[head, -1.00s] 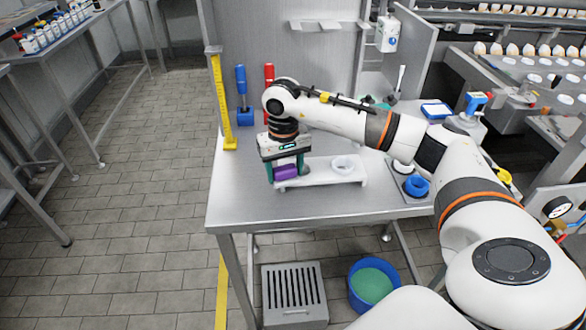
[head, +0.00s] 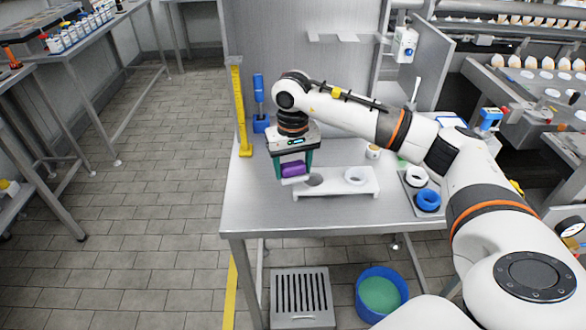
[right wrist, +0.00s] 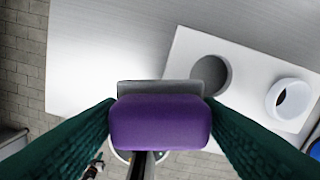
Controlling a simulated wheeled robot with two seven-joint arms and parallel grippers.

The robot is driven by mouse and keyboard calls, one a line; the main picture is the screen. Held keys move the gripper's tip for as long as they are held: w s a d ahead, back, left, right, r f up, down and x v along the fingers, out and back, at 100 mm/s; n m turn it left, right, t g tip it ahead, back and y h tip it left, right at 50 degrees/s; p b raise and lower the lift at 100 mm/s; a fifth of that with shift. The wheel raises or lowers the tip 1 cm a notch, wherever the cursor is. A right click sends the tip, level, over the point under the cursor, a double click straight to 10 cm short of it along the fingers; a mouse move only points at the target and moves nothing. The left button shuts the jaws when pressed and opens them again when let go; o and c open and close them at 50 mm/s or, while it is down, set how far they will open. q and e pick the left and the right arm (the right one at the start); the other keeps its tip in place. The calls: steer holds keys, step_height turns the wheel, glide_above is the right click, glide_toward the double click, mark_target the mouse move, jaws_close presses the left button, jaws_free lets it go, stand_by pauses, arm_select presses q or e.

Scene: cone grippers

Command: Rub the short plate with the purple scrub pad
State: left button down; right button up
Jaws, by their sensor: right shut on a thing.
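My right gripper (head: 292,167) is shut on the purple scrub pad (head: 293,169), which is held between green fingers. In the right wrist view the pad (right wrist: 160,122) fills the space between the fingertips, with a flat grey piece (right wrist: 160,87) at its far side. A low white plate-like stand (head: 335,188) is on the table, with a round hole near its left end and a white ring (head: 356,175) toward its right. The pad is at the stand's left end, seemingly above it; contact cannot be told. I cannot be sure this stand is the short plate. My left gripper is not in view.
A blue-handled tool in a blue holder (head: 261,122) and a yellow upright ruler (head: 241,110) stand at the table's back left. A tray with a white and a blue ring (head: 428,200) lies right. The front left of the metal table (head: 260,205) is clear.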

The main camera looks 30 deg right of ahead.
steer(key=shift+r, duration=0.8)
steer(key=shift+r+p, duration=0.1)
steer(key=shift+p, duration=0.2)
steer(key=shift+r+p, duration=0.9)
steer(key=shift+r, duration=0.6)
steer(key=shift+a+f, duration=0.1)
